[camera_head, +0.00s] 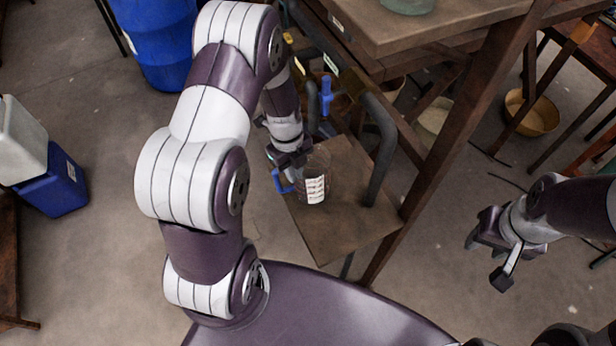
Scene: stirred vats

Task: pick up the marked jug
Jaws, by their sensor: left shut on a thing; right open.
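The marked jug (315,188) is a clear, brownish jug with a white label and a blue handle. It stands on, or just above, a small low wooden stand (345,225); I cannot tell which. My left gripper (284,172) is at the jug's left side, shut on it at its blue handle. The fingertips are partly hidden by my own wrist. My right gripper (487,262) is open and empty, over the floor at the right, well away from the jug.
Grey bent pipes (382,140) and a blue-handled valve (326,95) stand close behind the jug. A wooden table (440,30) rises above them, its leg right of the stand. A bowl (532,112) lies right.

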